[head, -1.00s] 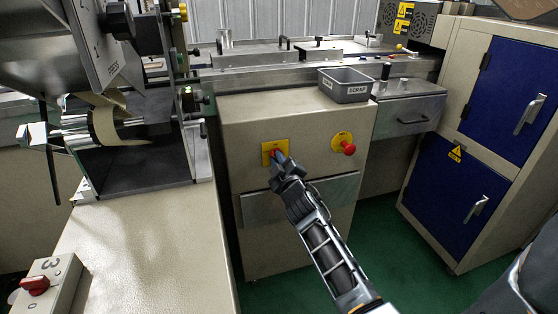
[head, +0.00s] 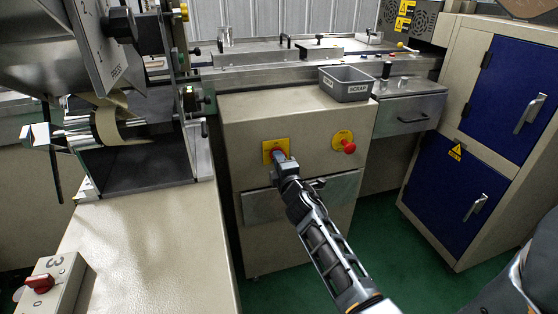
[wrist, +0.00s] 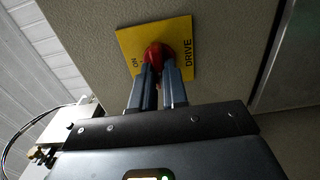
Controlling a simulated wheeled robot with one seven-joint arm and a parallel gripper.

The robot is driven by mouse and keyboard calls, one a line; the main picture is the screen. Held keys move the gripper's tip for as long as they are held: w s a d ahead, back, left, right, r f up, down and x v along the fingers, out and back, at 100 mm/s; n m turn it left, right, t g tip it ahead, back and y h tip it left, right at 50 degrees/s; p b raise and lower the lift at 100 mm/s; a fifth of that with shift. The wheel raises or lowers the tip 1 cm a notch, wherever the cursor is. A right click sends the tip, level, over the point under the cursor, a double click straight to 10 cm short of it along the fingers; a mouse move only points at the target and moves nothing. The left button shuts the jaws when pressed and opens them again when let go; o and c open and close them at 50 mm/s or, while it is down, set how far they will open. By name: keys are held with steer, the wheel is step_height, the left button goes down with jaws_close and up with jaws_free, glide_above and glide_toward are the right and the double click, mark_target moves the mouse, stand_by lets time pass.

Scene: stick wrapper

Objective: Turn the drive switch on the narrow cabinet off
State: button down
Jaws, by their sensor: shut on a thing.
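The drive switch is a red knob (wrist: 158,53) on a yellow plate (wrist: 185,32) in the wrist view. The plate reads "DRIVE" and "ON". In the head view the plate (head: 268,146) is on the upper left of the narrow cabinet's front (head: 250,115). My gripper (wrist: 157,75) is at the knob, its two fingers close together and shut on it. In the head view my gripper (head: 281,158) covers most of the knob. The knob's exact angle is partly hidden by the fingers.
A red mushroom button (head: 348,148) on a yellow round plate is to the right on the same cabinet. A grey scrap bin (head: 345,84) sits on top. A grey control box with a red switch (head: 39,284) is at lower left. Blue-doored cabinets (head: 456,190) stand at right.

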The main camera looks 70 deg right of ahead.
stand_by(0.5)
steer(key=c, duration=1.1)
jaws_free()
steer(key=shift+c, duration=0.2)
steer(key=b+v, duration=0.2)
steer(key=v, duration=0.6)
